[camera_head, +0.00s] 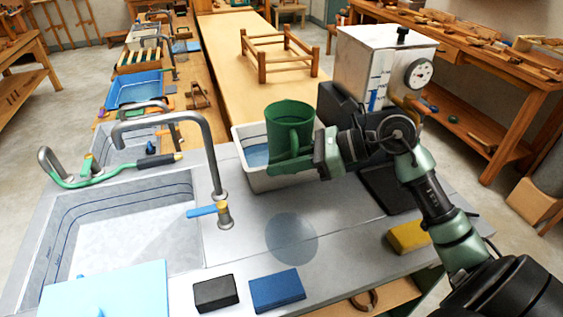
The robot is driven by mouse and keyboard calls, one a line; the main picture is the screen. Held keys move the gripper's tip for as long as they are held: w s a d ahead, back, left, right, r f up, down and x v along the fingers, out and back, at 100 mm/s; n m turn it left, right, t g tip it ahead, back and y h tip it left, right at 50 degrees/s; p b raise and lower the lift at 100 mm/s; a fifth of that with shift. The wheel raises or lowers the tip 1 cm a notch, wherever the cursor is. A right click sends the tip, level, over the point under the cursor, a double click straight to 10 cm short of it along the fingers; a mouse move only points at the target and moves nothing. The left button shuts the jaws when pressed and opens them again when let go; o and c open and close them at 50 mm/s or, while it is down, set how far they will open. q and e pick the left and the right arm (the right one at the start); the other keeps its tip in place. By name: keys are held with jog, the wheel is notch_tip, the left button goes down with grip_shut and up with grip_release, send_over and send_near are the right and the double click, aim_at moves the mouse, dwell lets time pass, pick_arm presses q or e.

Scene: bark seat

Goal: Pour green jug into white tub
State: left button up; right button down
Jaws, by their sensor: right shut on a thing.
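The green jug (283,124) is upright in the head view, raised over the white tub. My right gripper (300,163) is shut on the jug, at its handle side and lower part. The white tub (239,134) stands on the grey counter behind and below the jug. A patch of blue shows inside the tub; the jug and gripper hide much of the rest. The jug's contents cannot be seen. My left gripper is not in view.
A sink (130,235) with a tall tap (215,165) is at the left. A metal tank with a dial (372,65) stands right of the tub. A black block (216,293), a blue block (277,290) and a yellow sponge (408,235) lie near the front.

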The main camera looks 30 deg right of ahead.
jog(key=shift+w+d+r+m+g+p, duration=0.35)
jog(key=shift+w+r+m+p, duration=0.3)
jog(key=shift+p, duration=1.25)
jog(key=shift+r+m+g+p, duration=0.35)
jog(key=shift+r+p, duration=0.35)
jog(key=shift+p, duration=1.8)
jog(key=shift+r+m+g+y+p, duration=0.3)
jog(key=shift+r+y+p, duration=0.1)
jog(key=shift+r+p, duration=0.45)
jog(key=shift+r+p, duration=0.25)
jog(key=shift+p, duration=0.1)
jog(key=shift+r+m, duration=0.2)
jog(key=shift+m, duration=0.1)
jog(key=shift+r+g+p, duration=0.3)
jog(key=shift+p, duration=0.25)
jog(key=shift+w+d+r+m+p, duration=0.1)
jog(key=shift+w+r+m+p, duration=0.2)
jog(key=shift+r+p, duration=0.35)
jog(key=shift+w+d+r+m+g+y+p, duration=0.15)
jog(key=shift+r+m+g+y+p, duration=0.1)
jog(key=shift+r+p, duration=0.25)
jog(key=shift+w+d+r+m+g+y+p, duration=0.15)
jog(key=shift+r+m+p, duration=0.1)
jog(key=shift+r+p, duration=0.2)
